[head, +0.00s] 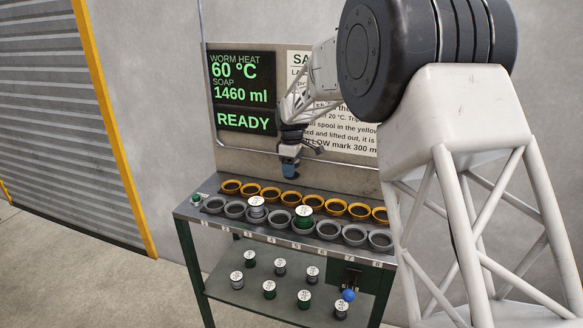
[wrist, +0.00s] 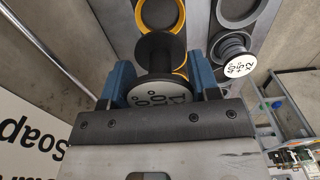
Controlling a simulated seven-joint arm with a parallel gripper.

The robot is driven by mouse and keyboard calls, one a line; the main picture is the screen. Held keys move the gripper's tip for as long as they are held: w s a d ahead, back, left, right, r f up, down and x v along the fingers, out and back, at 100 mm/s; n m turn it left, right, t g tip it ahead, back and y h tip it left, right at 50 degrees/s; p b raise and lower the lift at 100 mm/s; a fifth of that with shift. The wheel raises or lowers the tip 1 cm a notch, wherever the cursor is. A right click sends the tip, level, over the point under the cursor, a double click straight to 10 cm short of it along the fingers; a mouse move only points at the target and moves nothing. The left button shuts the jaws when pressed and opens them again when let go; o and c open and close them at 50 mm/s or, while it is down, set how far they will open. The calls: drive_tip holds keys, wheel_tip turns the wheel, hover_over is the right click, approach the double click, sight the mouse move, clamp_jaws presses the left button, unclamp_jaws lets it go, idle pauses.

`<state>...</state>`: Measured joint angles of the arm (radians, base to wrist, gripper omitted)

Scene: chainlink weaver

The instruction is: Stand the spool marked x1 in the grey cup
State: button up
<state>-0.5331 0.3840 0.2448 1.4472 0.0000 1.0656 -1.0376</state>
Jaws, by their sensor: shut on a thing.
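My gripper (head: 290,168) hangs above the rear row of yellow cups (head: 268,193). In the wrist view its blue fingers (wrist: 168,72) are shut on a dark spool (wrist: 160,50) with a white label. The label is turned and cut off by the gripper, so I cannot tell whether it reads x1. A yellow cup (wrist: 142,18) shows behind the held spool. The grey cups (head: 234,210) form the front row. One spool (head: 257,203) stands in that row, and a green one (head: 303,216) stands further right. The wrist view shows a spool marked x2 (wrist: 236,62).
Several spools (head: 270,290) stand on the lower shelf (head: 240,298). A panel (head: 243,92) behind reads READY, beside a printed sign (head: 345,125). A rail (wrist: 55,55) shows in the wrist view.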

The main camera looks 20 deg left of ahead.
drive_tip(key=shift+s, duration=0.1)
drive_tip(key=s+f, duration=0.1)
drive_tip(key=s, duration=1)
drive_tip(key=shift+s+f, duration=0.25)
drive_tip(key=shift+s, duration=0.15)
drive_tip(key=shift+f, duration=0.15)
drive_tip(key=shift+f, duration=2.6)
drive_tip(key=shift+f, duration=0.3)
drive_tip(key=shift+f, duration=0.35)
drive_tip(key=shift+f, duration=0.65)
drive_tip(key=o, duration=1.1)
